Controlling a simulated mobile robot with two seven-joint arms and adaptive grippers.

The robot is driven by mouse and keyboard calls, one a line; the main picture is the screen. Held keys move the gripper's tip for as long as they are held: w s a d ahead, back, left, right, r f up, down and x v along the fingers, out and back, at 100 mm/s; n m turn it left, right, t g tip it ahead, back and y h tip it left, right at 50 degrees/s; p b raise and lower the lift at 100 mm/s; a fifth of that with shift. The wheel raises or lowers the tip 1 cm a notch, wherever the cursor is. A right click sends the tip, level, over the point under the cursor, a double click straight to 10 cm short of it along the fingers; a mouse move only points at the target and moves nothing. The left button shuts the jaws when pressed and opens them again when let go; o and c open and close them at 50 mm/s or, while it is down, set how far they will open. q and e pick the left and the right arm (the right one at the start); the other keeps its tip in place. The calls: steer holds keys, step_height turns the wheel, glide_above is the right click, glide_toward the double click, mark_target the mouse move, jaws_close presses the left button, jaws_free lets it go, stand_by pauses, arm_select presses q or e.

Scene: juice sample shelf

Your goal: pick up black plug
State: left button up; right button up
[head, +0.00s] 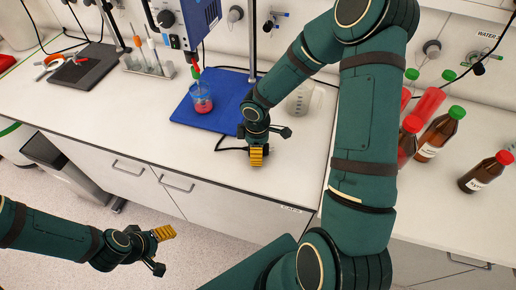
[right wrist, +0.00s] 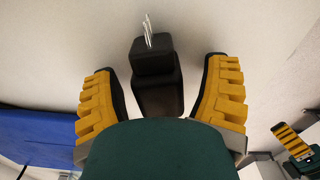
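The black plug (right wrist: 157,75), with pale metal prongs, lies on the white bench top in the right wrist view. It is between the two yellow-padded fingers of my right gripper (right wrist: 160,95), with a visible gap on each side. The right gripper is open around it. In the head view the right gripper (head: 270,146) is low over the bench near its front edge and hides the plug; a black cord (head: 232,149) runs in from the left. My left gripper (head: 160,250) is open and empty, in front of the bench above the floor.
A blue mat (head: 213,106) holds a beaker (head: 202,102) of red liquid. A clear bottle (head: 300,98) stands behind my right gripper. Brown bottles (head: 438,134) stand at the right. A test tube rack (head: 147,64) is back left. The bench's front left is clear.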

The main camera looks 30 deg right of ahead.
steer(key=c, duration=1.1)
step_height(320, 180, up, 9)
steer(key=shift+r+p, duration=0.1)
steer(key=shift+p, duration=0.75)
steer(key=shift+r, duration=0.2)
steer(key=shift+n+b, duration=0.35)
steer(key=shift+n, duration=0.05)
step_height(320, 180, down, 4)
steer(key=n+b, duration=0.8)
steer(key=n, duration=0.3)
steer(key=shift+s+f+n, duration=0.1)
steer(key=shift+s+n, duration=0.05)
steer(key=shift+n, duration=0.15)
steer(key=shift+f+n+b, duration=0.15)
steer(key=shift+n+b, duration=0.3)
steer(key=shift+n, duration=0.65)
arm_select(q)
step_height(320, 180, down, 8)
steer(key=s, duration=0.2)
steer(key=shift+f+g, duration=0.2)
steer(key=shift+g, duration=0.1)
arm_select(e)
steer(key=shift+f, duration=0.15)
